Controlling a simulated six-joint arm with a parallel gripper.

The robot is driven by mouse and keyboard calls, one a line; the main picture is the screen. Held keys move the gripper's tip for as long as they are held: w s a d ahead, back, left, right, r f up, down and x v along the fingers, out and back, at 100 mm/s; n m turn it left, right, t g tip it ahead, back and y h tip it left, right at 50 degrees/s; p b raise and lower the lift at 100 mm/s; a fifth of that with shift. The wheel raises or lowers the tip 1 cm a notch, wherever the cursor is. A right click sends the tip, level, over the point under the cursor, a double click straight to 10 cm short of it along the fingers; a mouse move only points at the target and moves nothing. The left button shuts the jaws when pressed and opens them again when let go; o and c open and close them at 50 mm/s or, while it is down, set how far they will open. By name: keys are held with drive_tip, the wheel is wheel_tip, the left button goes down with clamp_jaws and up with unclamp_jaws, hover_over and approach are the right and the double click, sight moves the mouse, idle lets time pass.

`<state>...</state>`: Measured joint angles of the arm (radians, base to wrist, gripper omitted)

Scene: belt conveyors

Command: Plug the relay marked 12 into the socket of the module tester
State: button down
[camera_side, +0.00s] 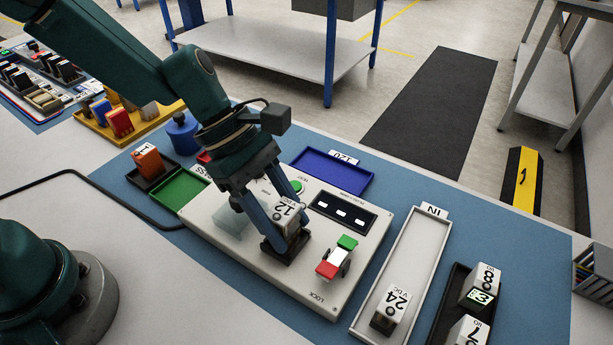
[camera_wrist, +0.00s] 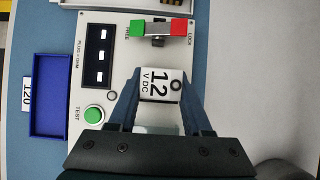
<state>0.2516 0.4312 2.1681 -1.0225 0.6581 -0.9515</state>
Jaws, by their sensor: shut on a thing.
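The relay marked 12 (camera_side: 286,214) is a pale block with "12 VDC" on its top. My gripper (camera_side: 273,234) is shut on it, one finger on each side, and it stands upright at the black socket (camera_side: 270,251) of the module tester (camera_side: 318,278). Whether it is fully seated I cannot tell. In the wrist view the relay (camera_wrist: 159,86) sits between the fingertips (camera_wrist: 160,100), and it hides the socket. The display shows three white marks.
The IN tray (camera_side: 414,250) holds a relay marked 24 (camera_side: 391,306). A black rack at the right holds other relays, one marked 8 (camera_side: 483,283). A blue tray (camera_side: 335,176) and a green tray (camera_side: 179,191) look empty. An orange block (camera_side: 147,161) stands in a black holder.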

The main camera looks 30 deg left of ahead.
drive_tip(key=shift+f, duration=0.5)
idle(0.8)
drive_tip(key=shift+c, duration=1.3)
unclamp_jaws()
drive_tip(key=c, duration=0.3)
drive_tip(key=shift+o, duration=1.3)
drive_tip(key=shift+r, duration=3.8)
